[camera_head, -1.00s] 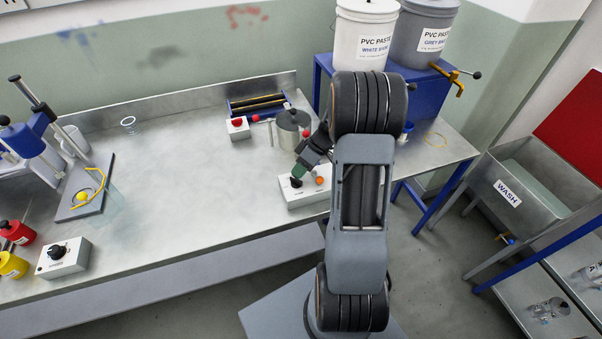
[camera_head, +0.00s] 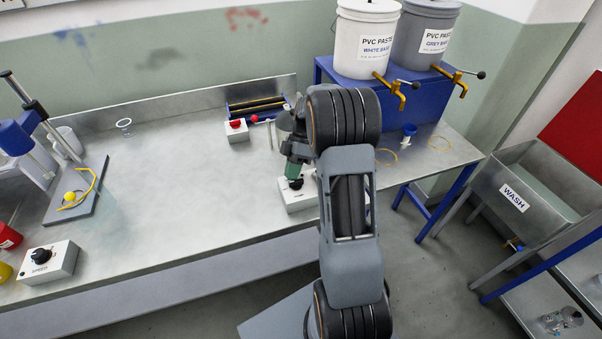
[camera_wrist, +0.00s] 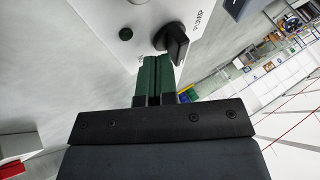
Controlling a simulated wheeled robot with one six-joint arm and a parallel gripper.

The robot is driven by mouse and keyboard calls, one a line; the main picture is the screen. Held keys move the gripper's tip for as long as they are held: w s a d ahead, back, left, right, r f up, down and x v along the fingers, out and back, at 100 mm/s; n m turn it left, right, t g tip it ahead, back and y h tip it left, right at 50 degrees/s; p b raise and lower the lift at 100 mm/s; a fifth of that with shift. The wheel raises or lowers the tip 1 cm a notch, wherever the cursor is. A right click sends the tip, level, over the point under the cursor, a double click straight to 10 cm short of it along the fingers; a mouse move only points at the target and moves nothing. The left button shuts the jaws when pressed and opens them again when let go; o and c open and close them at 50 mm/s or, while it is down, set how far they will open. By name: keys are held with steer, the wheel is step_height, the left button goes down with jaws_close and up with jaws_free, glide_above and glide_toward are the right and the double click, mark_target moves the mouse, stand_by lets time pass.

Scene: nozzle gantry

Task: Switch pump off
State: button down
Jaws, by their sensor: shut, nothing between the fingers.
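The white pump box (camera_head: 296,202) stands near the front edge of the steel bench, partly hidden behind my arm. It also shows in the wrist view (camera_wrist: 100,12), with a black rotary knob (camera_wrist: 174,42) beside the label PUMP and a dark green round lamp or button (camera_wrist: 126,34). My gripper (camera_wrist: 157,60) has green fingers pressed together, with nothing between them. The fingertips are right beside the knob's lower left side; I cannot tell whether they touch it. In the head view my gripper (camera_head: 292,172) is over the box at the knob.
A SPEED box (camera_head: 48,262) is at the front left. Paste buckets (camera_head: 365,40) stand on a blue stand at the back right. The bench middle is clear.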

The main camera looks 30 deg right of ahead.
mark_target(290, 183)
steer(key=shift+s+d, duration=0.15)
steer(key=shift+s, duration=0.05)
steer(key=shift+s+d+f, duration=0.1)
steer(key=shift+s+d, duration=0.05)
steer(key=shift+s, duration=0.25)
steer(key=shift+d+f, duration=0.1)
steer(key=shift+w+r, duration=0.15)
steer(key=shift+r, duration=0.35)
step_height(290, 183, up, 3)
steer(key=shift+r+b, duration=0.1)
steer(key=shift+b, duration=0.35)
steer(key=s+a+r+b, duration=0.1)
steer(key=s+a+r, duration=0.2)
steer(key=s+r, duration=0.6)
steer(key=s, duration=0.4)
steer(key=shift+s+a+b, duration=0.15)
steer(key=shift+a+b, duration=0.15)
steer(key=shift+b, duration=0.1)
steer(key=shift+r, duration=0.1)
